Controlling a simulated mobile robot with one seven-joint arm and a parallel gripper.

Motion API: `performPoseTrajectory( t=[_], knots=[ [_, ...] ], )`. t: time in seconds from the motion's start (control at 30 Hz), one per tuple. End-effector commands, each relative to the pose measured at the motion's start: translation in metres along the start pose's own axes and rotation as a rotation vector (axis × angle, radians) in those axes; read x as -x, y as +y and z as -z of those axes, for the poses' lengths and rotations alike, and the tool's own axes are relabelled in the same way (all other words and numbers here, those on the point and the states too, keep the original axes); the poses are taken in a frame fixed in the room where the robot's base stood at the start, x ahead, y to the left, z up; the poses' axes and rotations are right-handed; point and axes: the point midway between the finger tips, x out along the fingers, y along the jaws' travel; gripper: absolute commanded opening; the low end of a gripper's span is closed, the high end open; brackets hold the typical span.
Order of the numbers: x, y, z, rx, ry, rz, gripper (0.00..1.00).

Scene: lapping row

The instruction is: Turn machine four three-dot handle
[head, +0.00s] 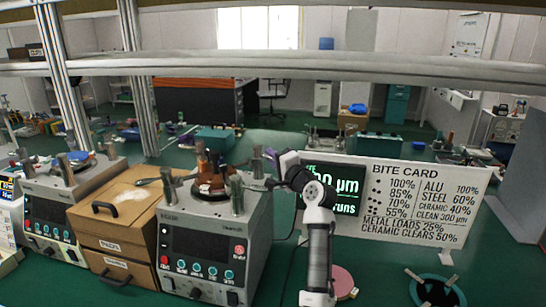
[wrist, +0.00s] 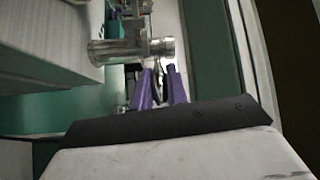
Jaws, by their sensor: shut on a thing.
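My gripper (wrist: 160,86) has two purple fingers in the wrist view. They are shut on a thin dark handle (wrist: 158,73), just below a silver metal fitting (wrist: 132,48). No dot marks are readable on the handle. In the head view my white and black arm reaches up beside the right-hand lapping machine (head: 203,243). This machine has a grey body, a dark screen, coloured buttons and silver posts on top. No machine number is readable.
A wooden drawer box (head: 118,222) stands between this machine and another one (head: 68,200) at left. A display (head: 336,198) and a white bite card sign (head: 425,203) stand behind my arm. A pink disc (head: 342,281) and a teal ring (head: 437,290) lie on the green bench.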

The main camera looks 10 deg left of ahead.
Motion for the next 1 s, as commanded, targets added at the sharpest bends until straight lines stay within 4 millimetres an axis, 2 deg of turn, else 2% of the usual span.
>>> performPoseTrajectory(
  t=[0.2, 0.23, 0.4, 1.0],
  knots=[
    [-0.0003, -0.0005, -0.0011, 0.000, -0.003, 0.002, 0.00],
    [-0.0003, -0.0005, -0.0011, 0.000, -0.003, 0.002, 0.18],
    [-0.0002, -0.0003, -0.0007, 0.000, -0.002, 0.002, 0.37],
    [-0.0005, 0.0008, -0.0012, -0.001, -0.002, 0.001, 0.37]
  ],
)
